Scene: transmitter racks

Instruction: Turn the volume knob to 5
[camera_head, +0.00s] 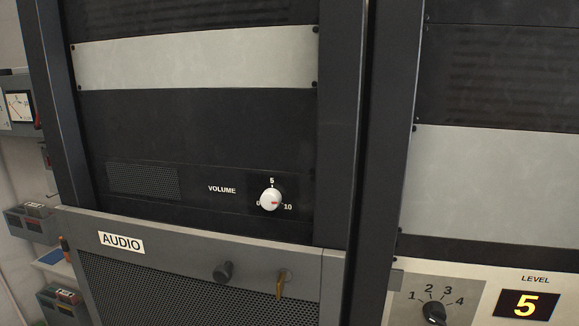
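The white volume knob (269,198) sits on a dark panel in the rack, right of the printed word VOLUME. Its scale shows 0 at the lower left, 5 at the top and 10 at the lower right. A small red mark on the knob is right of its centre, facing roughly toward the 10. Neither of my grippers is in view, and nothing touches the knob.
Below, the AUDIO cabinet (150,262) juts out with a dark knob (223,271) and a brass key (281,284). A rack post (341,150) stands right of the volume panel. The right rack has a selector dial (434,312) and a LEVEL display (527,304) reading 5.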

